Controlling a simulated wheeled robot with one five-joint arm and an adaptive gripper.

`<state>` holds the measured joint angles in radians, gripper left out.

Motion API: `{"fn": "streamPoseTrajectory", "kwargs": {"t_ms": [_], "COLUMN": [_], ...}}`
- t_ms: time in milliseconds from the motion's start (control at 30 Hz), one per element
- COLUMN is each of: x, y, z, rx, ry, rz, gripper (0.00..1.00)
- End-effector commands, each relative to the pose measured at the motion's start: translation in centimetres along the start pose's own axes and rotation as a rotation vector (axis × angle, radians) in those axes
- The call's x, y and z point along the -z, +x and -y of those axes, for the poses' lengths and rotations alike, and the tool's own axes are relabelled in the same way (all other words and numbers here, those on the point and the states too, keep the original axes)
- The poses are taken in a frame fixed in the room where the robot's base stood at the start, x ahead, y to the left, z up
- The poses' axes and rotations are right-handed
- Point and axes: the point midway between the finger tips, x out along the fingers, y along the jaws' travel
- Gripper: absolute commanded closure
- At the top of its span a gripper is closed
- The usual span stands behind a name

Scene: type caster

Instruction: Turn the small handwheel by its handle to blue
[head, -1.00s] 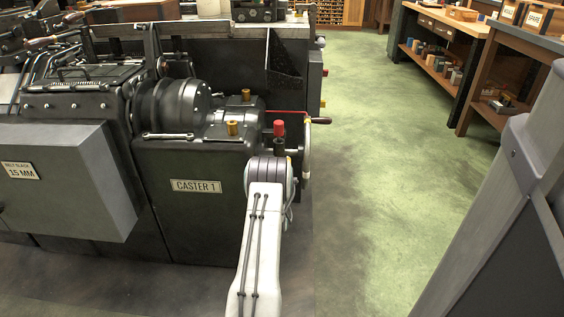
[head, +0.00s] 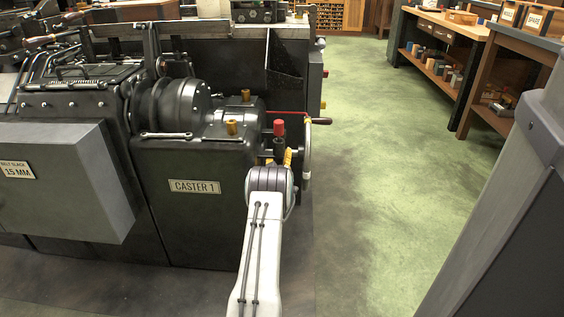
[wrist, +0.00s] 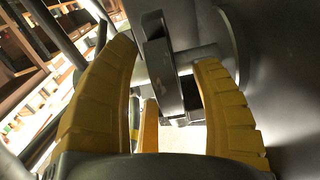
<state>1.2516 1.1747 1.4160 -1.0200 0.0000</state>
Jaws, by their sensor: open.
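The small handwheel (head: 307,150) stands edge-on at the right end of the machine marked CASTER 1. Its dark handle (head: 321,121) points right from near the top of the rim. My gripper (head: 288,158) is left of the wheel, mostly hidden behind my wrist; its yellow fingertips show just above it. In the wrist view my gripper (wrist: 165,90) is open, with a dark grey bar-like part (wrist: 163,75) between its yellow fingers. I cannot tell whether that part is touched or which part of the machine it is. No blue mark is discernible.
A black post with a red knob (head: 279,128) stands just behind my wrist, and a thin red rod (head: 290,112) runs toward the wheel. Green floor right of the machine is clear up to the wooden shelves (head: 445,60). A grey post (head: 510,210) stands at near right.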

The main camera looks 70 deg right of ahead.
Motion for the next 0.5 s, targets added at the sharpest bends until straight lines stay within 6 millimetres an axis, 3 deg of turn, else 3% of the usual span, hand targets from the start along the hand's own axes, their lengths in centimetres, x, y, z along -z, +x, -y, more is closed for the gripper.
{"fn": "streamPoseTrajectory", "kwargs": {"t_ms": [67, 500], "x": [-0.02, -0.03], "y": [-0.01, -0.02], "z": [0.00, 0.00], "rx": [0.000, 0.000], "ry": [0.000, 0.000], "rz": [0.000, 0.000], "gripper": [0.39, 0.79]}}
